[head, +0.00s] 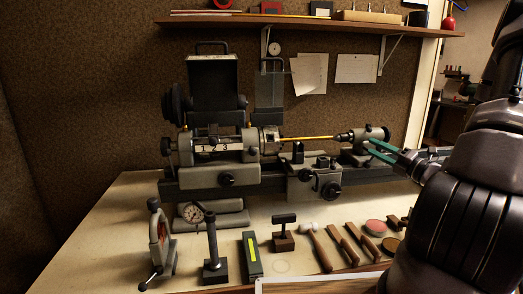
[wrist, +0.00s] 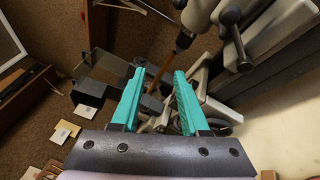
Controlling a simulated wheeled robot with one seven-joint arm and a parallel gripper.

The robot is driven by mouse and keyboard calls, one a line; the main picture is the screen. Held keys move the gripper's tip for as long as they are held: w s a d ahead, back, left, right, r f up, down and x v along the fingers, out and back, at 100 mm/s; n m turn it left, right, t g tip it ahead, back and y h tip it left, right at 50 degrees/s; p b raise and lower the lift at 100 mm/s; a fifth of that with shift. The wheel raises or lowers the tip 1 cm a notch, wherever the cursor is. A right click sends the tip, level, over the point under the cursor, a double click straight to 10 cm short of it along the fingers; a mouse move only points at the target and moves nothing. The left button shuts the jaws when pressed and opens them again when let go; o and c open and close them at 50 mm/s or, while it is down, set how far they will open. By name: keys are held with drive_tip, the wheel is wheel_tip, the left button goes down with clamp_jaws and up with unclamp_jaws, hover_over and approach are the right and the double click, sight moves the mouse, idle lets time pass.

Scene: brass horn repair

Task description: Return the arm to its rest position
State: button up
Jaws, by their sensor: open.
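My gripper (head: 376,150) has teal fingers and is at the right of the head view, beside the tailstock end of the lathe. In the wrist view my gripper (wrist: 160,98) is open, its two teal fingers apart with nothing held between them. The dark arm fills the right side of the head view. The grey lathe (head: 240,178) stands on the bench, with a thin brass rod (head: 305,138) running level between its chuck and tailstock (head: 360,136). Part of the lathe behind my arm is hidden.
On the bench (head: 100,235) stand a dial gauge (head: 194,214), a green-and-yellow block (head: 252,258), a mallet (head: 318,246) and wooden-handled tools (head: 345,244). A wooden shelf (head: 320,24) with small items hangs above. The bench's left front is clear.

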drive_tip(key=s+a+r+n+g+y, duration=0.1)
drive_tip(key=s+a+r+n+g, duration=0.3)
drive_tip(key=s+a+n+g, duration=0.45)
drive_tip(key=s+a+r+n+g, duration=0.5)
drive_tip(key=a+n, duration=0.4)
drive_tip(key=n, duration=0.5)
drive_tip(key=s+d+r+n+t+h, duration=0.3)
drive_tip(key=s+r+n+h, duration=0.4)
drive_tip(key=n, duration=0.9)
wheel_tip(320, 180, up, 4)
drive_tip(key=t+h, duration=0.1)
drive_tip(key=h, duration=0.1)
drive_tip(key=shift+d+f+h, duration=0.15)
drive_tip(key=shift+f+h, duration=0.05)
drive_tip(key=shift+h, duration=0.1)
drive_tip(key=shift+s, duration=0.1)
